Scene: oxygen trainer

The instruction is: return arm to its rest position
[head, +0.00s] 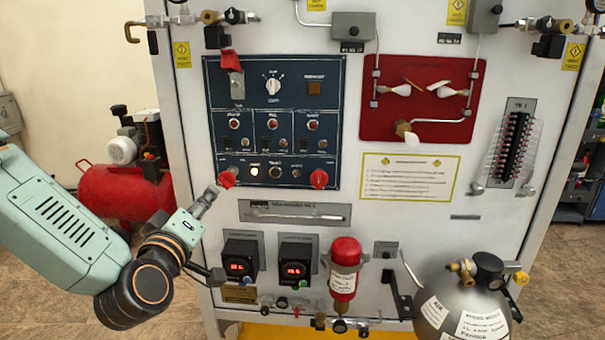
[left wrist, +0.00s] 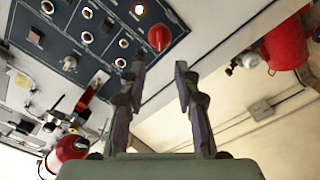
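My left gripper (head: 207,198) is in front of the lower left part of the blue control panel (head: 272,105). In the head view its tip is just beside a red knob (head: 227,179) at the panel's lower left corner. In the left wrist view the two dark fingers of my left gripper (left wrist: 160,70) stand apart with nothing between them. A red knob (left wrist: 159,38) shows beyond the fingertips, with a visible gap. My right gripper is in neither view.
Below the gripper are two black digital displays (head: 240,268), (head: 296,271) and a red bottle (head: 344,280). A grey gas cylinder (head: 465,305) stands at the lower right. A red compressor tank (head: 125,195) stands behind my left arm. Open floor shows at the left.

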